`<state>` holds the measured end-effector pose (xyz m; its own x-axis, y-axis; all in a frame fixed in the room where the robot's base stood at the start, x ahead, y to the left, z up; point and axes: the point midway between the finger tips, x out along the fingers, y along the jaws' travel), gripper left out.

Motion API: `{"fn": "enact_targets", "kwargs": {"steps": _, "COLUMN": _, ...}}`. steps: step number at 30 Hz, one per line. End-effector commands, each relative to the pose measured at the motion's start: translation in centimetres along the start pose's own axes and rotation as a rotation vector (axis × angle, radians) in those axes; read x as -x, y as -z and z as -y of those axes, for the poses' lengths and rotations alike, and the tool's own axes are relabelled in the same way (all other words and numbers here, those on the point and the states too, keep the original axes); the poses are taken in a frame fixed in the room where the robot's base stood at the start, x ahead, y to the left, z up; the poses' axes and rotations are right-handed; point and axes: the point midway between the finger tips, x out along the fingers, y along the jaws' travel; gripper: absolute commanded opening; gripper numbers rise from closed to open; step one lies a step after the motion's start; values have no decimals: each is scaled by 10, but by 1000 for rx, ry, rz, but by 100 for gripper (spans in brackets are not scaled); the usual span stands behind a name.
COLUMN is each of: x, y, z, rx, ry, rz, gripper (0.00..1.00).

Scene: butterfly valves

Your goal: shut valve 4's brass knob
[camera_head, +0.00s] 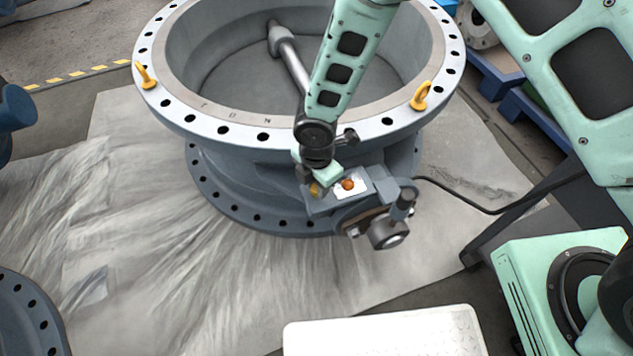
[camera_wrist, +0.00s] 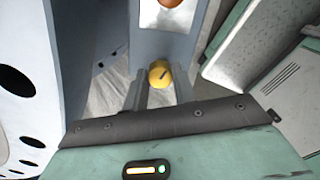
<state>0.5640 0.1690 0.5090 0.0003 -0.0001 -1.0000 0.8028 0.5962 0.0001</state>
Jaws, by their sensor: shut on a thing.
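The brass knob (camera_wrist: 160,73) is a small yellow, round knob with a dark slot or mark on its face. It shows in the wrist view between the fingertips of my gripper (camera_wrist: 161,84), which is shut on it. In the head view my gripper (camera_head: 316,180) reaches down to the blue-grey box on the side of the large valve (camera_head: 230,135). The knob (camera_head: 314,189) is a small yellow patch there, partly hidden by the gripper. I cannot read a valve number.
An orange-red knob (camera_head: 348,184) on a white plate sits just right of my gripper; it also shows at the top of the wrist view (camera_wrist: 170,3). A grey actuator (camera_head: 388,232) with a black cable is further right. Yellow eyebolts (camera_head: 421,96) stand on the flange.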

Motion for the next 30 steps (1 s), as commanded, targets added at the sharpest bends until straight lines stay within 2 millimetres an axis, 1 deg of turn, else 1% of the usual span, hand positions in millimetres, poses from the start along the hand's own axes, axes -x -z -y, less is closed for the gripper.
{"fn": "enact_targets", "kwargs": {"steps": 21, "x": 1, "y": 2, "z": -1, "rx": -678, "ry": -1, "rz": -2, "gripper": 4}}
{"fn": "enact_targets", "kwargs": {"steps": 30, "x": 1, "y": 1, "z": 0, "rx": -924, "ry": -1, "rz": -2, "gripper": 4}}
